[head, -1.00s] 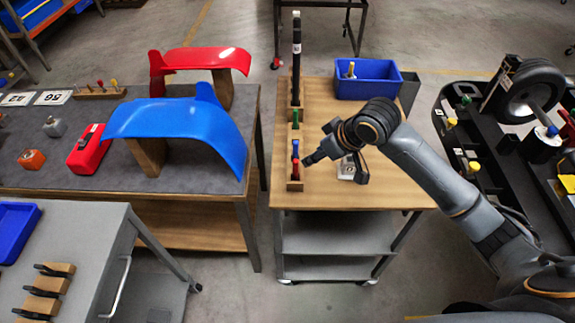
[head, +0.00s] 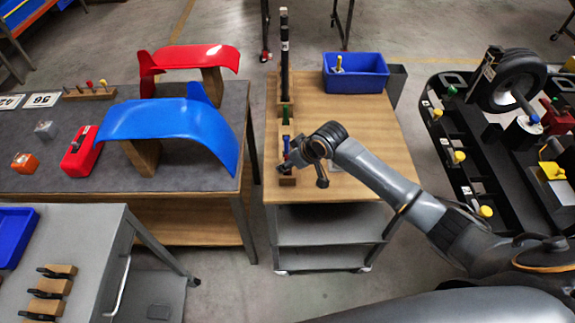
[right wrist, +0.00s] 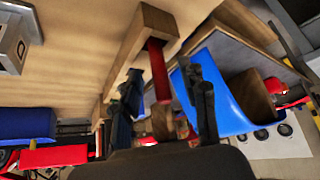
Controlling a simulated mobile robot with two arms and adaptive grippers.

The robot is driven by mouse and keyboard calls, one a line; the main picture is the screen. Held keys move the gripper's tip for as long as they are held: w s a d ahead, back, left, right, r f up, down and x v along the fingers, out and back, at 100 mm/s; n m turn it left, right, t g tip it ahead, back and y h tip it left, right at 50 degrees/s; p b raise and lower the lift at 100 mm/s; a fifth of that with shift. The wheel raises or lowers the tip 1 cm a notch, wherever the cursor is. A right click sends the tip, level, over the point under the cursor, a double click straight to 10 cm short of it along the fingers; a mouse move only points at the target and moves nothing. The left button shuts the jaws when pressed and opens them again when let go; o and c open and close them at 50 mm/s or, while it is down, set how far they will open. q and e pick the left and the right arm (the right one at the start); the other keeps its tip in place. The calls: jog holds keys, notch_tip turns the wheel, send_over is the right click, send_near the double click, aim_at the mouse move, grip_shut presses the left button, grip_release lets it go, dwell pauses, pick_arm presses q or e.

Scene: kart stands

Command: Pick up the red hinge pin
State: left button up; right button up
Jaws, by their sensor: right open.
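The red hinge pin (right wrist: 158,72) shows in the right wrist view, standing out of a wooden rack (right wrist: 150,24). My right gripper (right wrist: 166,78) is open, with one dark finger on each side of the pin in that view. I cannot tell whether either finger touches it. In the head view my right gripper (head: 284,167) is at the near end of the wooden rack (head: 287,181) and hides the red pin there. A blue pin (head: 286,143) and a green pin (head: 286,112) stand farther back in the rack. My left gripper is not in view.
A blue bin (head: 355,84) stands at the back of the wooden-topped cart (head: 345,110). To the left, a bench holds a blue fender (head: 170,120) and a red fender (head: 195,57). A black kart frame with a wheel (head: 508,84) is at right.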

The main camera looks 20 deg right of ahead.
jog(key=shift+x, duration=0.75)
jog(key=shift+r, duration=0.1)
grip_shut()
